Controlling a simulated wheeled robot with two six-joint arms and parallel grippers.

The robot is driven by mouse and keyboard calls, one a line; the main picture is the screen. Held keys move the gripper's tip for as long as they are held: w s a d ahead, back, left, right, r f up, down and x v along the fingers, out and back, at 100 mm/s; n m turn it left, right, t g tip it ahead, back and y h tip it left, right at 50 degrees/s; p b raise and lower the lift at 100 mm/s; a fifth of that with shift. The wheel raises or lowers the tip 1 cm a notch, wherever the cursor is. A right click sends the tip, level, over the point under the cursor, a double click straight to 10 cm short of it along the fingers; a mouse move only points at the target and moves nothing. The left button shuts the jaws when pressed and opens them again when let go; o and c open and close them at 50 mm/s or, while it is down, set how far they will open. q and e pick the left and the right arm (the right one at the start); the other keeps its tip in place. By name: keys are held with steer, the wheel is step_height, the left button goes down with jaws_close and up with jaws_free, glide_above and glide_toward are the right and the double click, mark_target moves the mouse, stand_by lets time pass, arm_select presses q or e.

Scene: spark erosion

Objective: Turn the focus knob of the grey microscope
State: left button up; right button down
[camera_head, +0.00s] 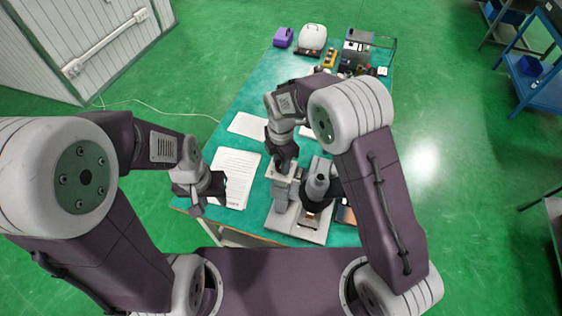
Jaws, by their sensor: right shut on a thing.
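The grey microscope (311,229) stands upright near the front edge of the green-topped table, with its base and stage in view. My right gripper (283,166) reaches down from above to the left part of the microscope. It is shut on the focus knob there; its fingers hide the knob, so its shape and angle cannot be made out. My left gripper (202,200) hangs beside the table's left front edge, near a white printed sheet, apart from the microscope. Its fingers are too small to tell open from shut.
The printed sheet (238,165) lies left of the microscope, with another white sheet (248,126) behind it. A purple box (283,37), a white rounded case (313,37) and dark equipment (354,50) stand at the table's far end. A blue shelf (535,85) is at right.

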steer(key=m, duration=0.7)
steer(key=shift+m, duration=0.4)
steer(key=m, duration=0.4)
steer(key=shift+m, duration=2)
steer(key=shift+f, duration=0.1)
steer(key=c, duration=0.9)
jaws_free()
steer(key=shift+d, duration=0.1)
steer(key=shift+r, duration=0.2)
